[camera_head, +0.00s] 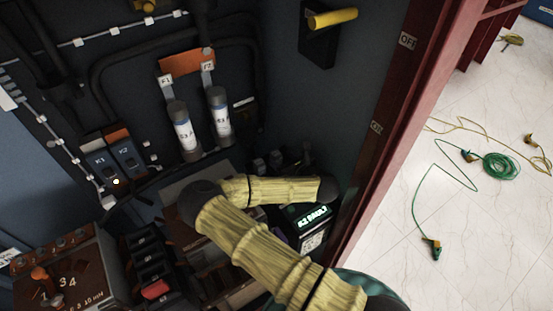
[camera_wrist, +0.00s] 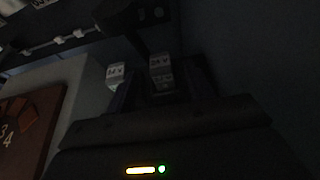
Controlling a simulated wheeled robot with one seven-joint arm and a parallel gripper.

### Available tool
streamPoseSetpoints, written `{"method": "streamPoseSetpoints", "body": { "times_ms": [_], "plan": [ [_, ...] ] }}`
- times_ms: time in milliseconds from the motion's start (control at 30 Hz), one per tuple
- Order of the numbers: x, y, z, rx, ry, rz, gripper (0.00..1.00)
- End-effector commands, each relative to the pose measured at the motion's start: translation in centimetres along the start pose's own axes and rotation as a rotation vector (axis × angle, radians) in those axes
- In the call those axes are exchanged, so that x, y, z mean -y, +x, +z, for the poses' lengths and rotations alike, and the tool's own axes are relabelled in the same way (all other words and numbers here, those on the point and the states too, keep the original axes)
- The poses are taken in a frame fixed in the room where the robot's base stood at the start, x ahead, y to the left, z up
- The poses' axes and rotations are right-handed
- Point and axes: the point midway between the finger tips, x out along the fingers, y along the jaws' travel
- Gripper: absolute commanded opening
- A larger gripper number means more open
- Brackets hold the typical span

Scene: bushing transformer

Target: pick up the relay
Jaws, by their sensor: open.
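Two dark modules labelled K1 (camera_head: 101,161) and K2 (camera_head: 126,152) are side by side on the back panel at left in the head view. They look like relays, but I cannot tell which thing is the task's relay. In the wrist view, two small pale labelled blocks (camera_wrist: 115,76) (camera_wrist: 160,68) show at the far end of my gripper (camera_wrist: 164,88). Their labels are too dark to read surely. My gripper is open; the dark picture does not show whether it touches the blocks. In the head view my arm hides it.
A box with a lit fault display (camera_head: 312,219) stands right of my forearm. Two labelled cylinders (camera_head: 184,132) (camera_head: 220,116) and a yellow handle (camera_head: 333,18) are on the walls. Cables (camera_head: 487,166) lie on the floor outside.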

Motion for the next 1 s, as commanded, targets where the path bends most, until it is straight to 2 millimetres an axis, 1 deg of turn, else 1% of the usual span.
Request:
{"method": "streamPoseSetpoints", "body": {
  "times_ms": [233, 500, 833, 1000],
  "plan": [
    [0.0, 0.1, 0.1, 0.000, 0.000, 0.001, 0.53],
    [0.0, 2.3, 0.1, 0.000, 0.000, 0.002, 0.53],
    [0.1, 2.5, 0.2, 0.000, 0.001, -0.002, 0.53],
    [0.2, 4.2, 0.5, 0.001, 0.001, 0.000, 0.53]
  ]
}}
